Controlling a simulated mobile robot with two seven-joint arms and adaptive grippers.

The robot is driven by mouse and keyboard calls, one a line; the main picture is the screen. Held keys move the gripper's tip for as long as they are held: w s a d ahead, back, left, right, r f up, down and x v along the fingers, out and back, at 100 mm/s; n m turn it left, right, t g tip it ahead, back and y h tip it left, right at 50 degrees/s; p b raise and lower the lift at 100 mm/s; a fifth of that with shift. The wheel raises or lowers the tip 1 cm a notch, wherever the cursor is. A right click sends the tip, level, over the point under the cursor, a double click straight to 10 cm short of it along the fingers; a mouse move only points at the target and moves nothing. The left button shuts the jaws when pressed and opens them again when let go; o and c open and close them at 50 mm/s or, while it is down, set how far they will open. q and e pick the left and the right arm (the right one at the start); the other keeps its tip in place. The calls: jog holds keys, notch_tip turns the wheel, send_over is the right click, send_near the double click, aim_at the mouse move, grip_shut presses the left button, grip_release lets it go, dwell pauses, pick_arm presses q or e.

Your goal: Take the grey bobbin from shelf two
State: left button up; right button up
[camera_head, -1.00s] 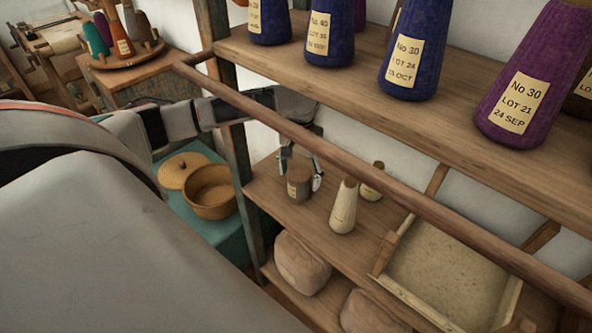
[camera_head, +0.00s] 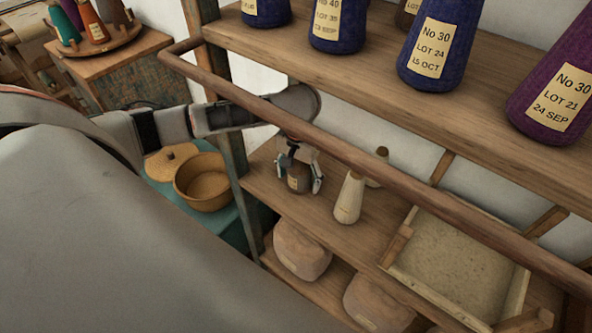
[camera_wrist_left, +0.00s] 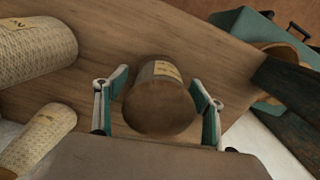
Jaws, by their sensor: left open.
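The grey bobbin (camera_head: 298,178), a brownish-grey cone with a pale label, stands on the middle shelf near its left end. It also shows in the left wrist view (camera_wrist_left: 160,103), its near end toward the camera. My left gripper (camera_head: 299,174) is open, with one finger on each side of the bobbin. In the left wrist view the fingers (camera_wrist_left: 158,80) flank it, with a narrow gap showing on both sides. My right gripper is not in view.
A cream bobbin (camera_head: 349,198) stands just right of the grey one, with another pale one behind it. A wooden rail (camera_head: 400,173) crosses in front of the shelf. A shallow tray (camera_head: 455,255) sits further right. Blue and purple cones (camera_head: 428,50) line the shelf above.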

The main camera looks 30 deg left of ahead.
pick_arm(q)
jog(key=c, duration=1.3)
jog(key=shift+o, duration=0.2)
